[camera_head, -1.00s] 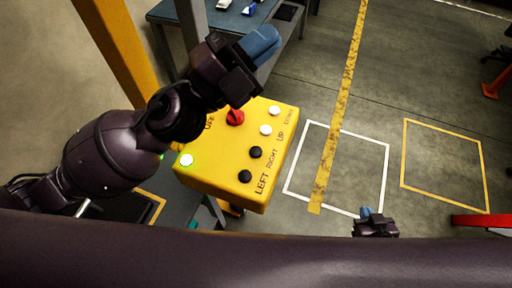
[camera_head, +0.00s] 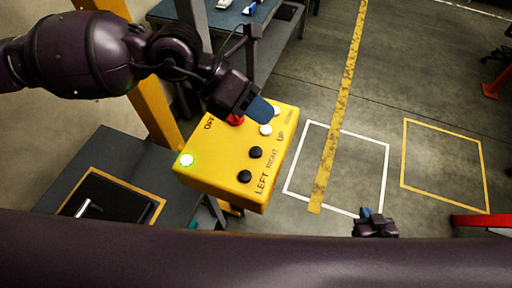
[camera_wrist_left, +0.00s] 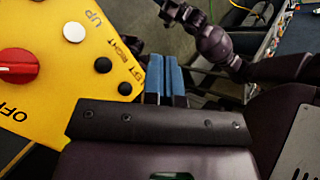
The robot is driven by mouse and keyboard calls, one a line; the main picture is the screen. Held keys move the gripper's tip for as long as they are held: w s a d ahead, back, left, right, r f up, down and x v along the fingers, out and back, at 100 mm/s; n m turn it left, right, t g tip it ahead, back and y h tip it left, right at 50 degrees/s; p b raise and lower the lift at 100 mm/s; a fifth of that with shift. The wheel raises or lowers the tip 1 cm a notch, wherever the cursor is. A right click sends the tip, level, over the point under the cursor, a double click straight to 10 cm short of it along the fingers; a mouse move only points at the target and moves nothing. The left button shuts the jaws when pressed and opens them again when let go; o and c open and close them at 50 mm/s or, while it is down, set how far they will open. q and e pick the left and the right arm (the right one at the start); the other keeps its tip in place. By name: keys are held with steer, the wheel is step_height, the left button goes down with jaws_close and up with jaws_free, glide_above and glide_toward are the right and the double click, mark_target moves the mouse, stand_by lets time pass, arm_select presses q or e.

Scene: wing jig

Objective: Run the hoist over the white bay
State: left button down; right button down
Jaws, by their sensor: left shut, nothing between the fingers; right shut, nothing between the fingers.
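The yellow control box (camera_head: 215,172) has a red knob (camera_head: 236,119) by the word OFF, two white buttons and two black buttons. The lower black button (camera_head: 245,176) is by LEFT, the upper one (camera_head: 255,152) by RIGHT. A lamp (camera_head: 187,160) glows green-white. My left gripper (camera_head: 262,110) is shut and empty over the box's far part, partly covering the knob and white buttons; contact cannot be told. In the left wrist view its blue fingers (camera_wrist_left: 164,78) are together beside the black buttons (camera_wrist_left: 102,65). My right gripper (camera_head: 366,213) is shut at the white bay's (camera_head: 386,175) near edge in the picture. No hoist shows.
A yellow-outlined bay (camera_head: 483,175) lies right of the white one. A yellow floor stripe (camera_head: 340,100) crosses the white bay. A yellow post (camera_head: 155,110) stands behind the box, a blue-topped table (camera_head: 215,17) beyond. A dark bench (camera_head: 110,150) is at left.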

mark_target(255, 148)
arm_select(q)
steer(key=shift+w+a+f+y, duration=0.25)
steer(key=shift+w+a+y, duration=0.15)
steer(key=shift+a, duration=0.1)
steer(key=shift+f, duration=0.15)
